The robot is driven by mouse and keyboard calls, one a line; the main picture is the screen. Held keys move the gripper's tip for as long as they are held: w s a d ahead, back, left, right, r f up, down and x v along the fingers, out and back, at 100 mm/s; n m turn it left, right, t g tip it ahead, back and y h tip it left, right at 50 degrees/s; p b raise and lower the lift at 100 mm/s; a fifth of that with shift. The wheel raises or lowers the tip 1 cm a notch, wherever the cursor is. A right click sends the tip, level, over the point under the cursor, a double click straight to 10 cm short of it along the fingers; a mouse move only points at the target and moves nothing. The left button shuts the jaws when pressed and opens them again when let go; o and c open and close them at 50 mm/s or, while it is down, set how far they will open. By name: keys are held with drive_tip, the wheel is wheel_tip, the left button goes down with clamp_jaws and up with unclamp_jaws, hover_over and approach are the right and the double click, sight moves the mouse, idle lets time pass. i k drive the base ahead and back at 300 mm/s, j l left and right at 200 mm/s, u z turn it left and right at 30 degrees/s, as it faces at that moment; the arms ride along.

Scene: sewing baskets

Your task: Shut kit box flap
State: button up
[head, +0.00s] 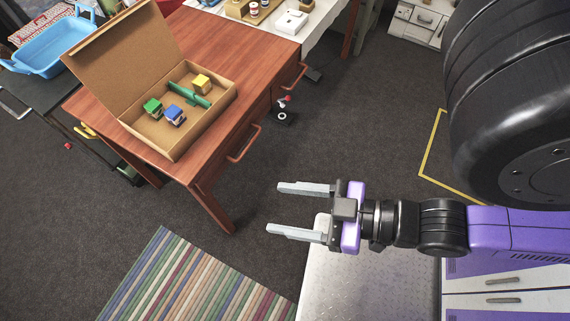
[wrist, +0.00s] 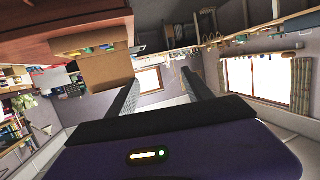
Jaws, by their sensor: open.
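A cardboard kit box (head: 207,124) sits on the brown wooden table, with its large flap (head: 125,50) standing open at the box's back left. Inside lie a green block, a blue block, a yellow block and a green upright piece. My gripper (head: 288,209) is open and empty, to the right of the table and well apart from the box, its fingers pointing left. In the wrist view the box (wrist: 85,42) and its flap (wrist: 107,70) show at the upper left, beyond my gripper's fingers (wrist: 165,90).
The wooden table (head: 212,160) has drawer handles on its right side. A blue basin (head: 50,50) stands on a dark table at the far left. A striped rug (head: 185,285) lies on the floor in front. Dark floor between my gripper and the table is clear.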

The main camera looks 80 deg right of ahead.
sight(119, 62)
drive_tip(key=u, duration=0.75)
drive_tip(key=i, duration=2.05)
drive_tip(key=i+j+z, duration=0.15)
drive_tip(key=i, duration=0.25)
drive_tip(key=i+z, duration=0.1)
drive_tip(key=i, duration=0.35)
drive_tip(key=i+j+z, duration=0.15)
drive_tip(key=i, duration=0.25)
drive_tip(key=i+j+z, duration=0.1)
drive_tip(key=i+j, duration=0.15)
drive_tip(key=i, duration=0.15)
drive_tip(key=z, duration=3.3)
